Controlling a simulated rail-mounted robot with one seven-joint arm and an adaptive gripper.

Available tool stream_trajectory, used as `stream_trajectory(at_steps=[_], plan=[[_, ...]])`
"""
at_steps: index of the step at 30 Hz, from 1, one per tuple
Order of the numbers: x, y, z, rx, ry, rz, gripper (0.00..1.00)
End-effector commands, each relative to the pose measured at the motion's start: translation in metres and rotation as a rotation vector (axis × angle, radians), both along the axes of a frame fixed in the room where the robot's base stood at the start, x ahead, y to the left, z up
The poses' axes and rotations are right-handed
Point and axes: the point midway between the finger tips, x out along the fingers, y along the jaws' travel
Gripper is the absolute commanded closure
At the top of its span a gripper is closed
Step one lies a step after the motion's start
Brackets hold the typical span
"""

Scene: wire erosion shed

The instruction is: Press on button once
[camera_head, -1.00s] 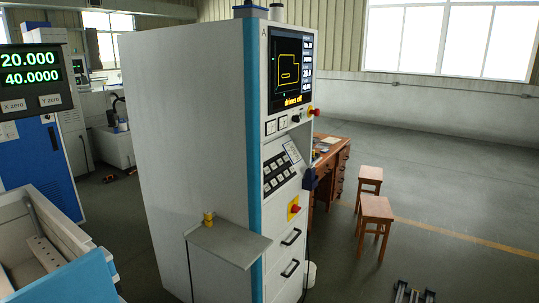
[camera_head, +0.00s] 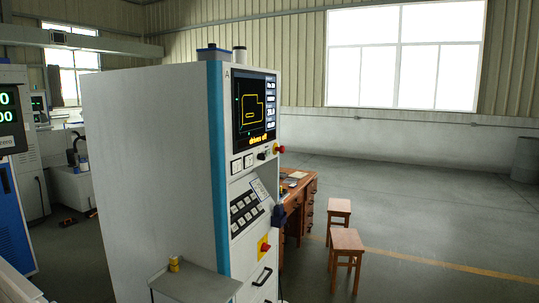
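A tall grey control cabinet (camera_head: 150,170) with a blue edge stands left of centre. Its screen (camera_head: 255,107) shows a yellow outline and the words "drives off". Under the screen are two small square white buttons (camera_head: 242,163), a dark knob and a red knob (camera_head: 279,149). Lower down is a sloped panel (camera_head: 246,211) with several pale keys. Below it a red button (camera_head: 264,247) sits on a yellow plate. Labels are too small to read, so I cannot tell which is the on button. My gripper is not in view.
A small grey shelf (camera_head: 195,284) with a yellow object (camera_head: 174,264) juts from the cabinet. A wooden desk (camera_head: 300,200) stands behind it, with two stools (camera_head: 346,244) to the right. A blue machine with a display (camera_head: 10,118) is at the left edge.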

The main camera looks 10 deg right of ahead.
Motion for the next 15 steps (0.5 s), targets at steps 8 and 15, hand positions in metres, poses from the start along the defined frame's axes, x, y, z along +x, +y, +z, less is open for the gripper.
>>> stream_trajectory(at_steps=[8, 15], plan=[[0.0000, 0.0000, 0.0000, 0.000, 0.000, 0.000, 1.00], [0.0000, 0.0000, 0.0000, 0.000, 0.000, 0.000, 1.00]])
